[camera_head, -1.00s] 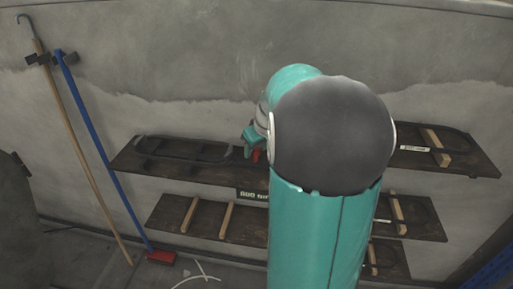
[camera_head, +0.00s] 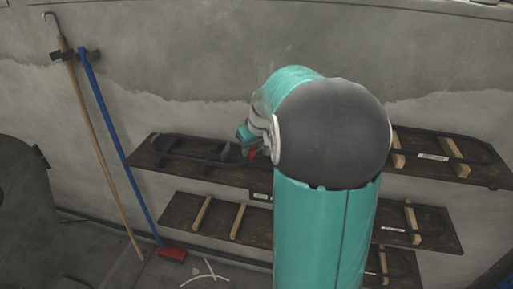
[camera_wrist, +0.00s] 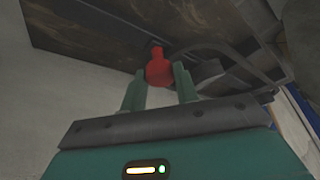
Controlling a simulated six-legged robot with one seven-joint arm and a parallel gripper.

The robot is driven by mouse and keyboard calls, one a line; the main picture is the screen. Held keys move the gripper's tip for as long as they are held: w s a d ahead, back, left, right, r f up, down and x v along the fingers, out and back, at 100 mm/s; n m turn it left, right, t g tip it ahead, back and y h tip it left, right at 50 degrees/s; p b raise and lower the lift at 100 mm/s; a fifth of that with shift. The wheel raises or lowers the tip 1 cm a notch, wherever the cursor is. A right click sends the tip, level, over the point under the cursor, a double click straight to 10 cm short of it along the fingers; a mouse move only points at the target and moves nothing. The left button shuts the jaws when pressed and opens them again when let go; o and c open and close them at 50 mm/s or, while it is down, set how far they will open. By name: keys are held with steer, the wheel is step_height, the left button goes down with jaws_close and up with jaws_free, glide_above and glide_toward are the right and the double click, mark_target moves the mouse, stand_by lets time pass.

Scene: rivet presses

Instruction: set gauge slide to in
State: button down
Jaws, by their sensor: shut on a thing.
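A red knob (camera_wrist: 160,70), which looks like the handle of the gauge slide, sits between the two green fingers of my gripper (camera_wrist: 159,88) in the wrist view. The fingers are shut on it. In the head view my gripper (camera_head: 246,138) is a small green shape left of my large arm joint, with a bit of the red knob (camera_head: 251,153) just below it, at the upper shelf. The slide's track and its in or out marks cannot be made out; my arm hides the shelf's middle.
A dark upper shelf (camera_head: 150,155) carries black frames, with a lower shelf (camera_head: 185,212) beneath it. A wooden pole (camera_head: 95,140) and a blue-handled broom (camera_head: 118,140) lean on the wall at left. A dark rounded panel (camera_head: 22,190) stands at far left.

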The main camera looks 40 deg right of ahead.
steer(key=shift+w+a, duration=0.2)
steer(key=c, duration=1.1)
jaws_free()
steer(key=shift+w, duration=0.15)
steer(key=shift+o, duration=0.2)
steer(key=shift+s, duration=0.2)
steer(key=v, duration=1.3)
steer(key=shift+s+r, duration=0.2)
steer(key=shift+r, duration=0.2)
steer(key=shift+d, duration=0.1)
steer(key=s+a+n, duration=0.1)
steer(key=s+a, duration=0.2)
steer(key=a, duration=0.5)
steer(key=s+a, duration=0.3)
steer(key=a, duration=0.5)
steer(key=s+a+f+t, duration=0.1)
steer(key=s+a+f, duration=0.4)
steer(key=s+a, duration=0.4)
steer(key=shift+s+a+f+n+y, duration=0.2)
steer(key=shift+s+a+n+y, duration=0.15)
steer(key=shift+a, duration=0.35)
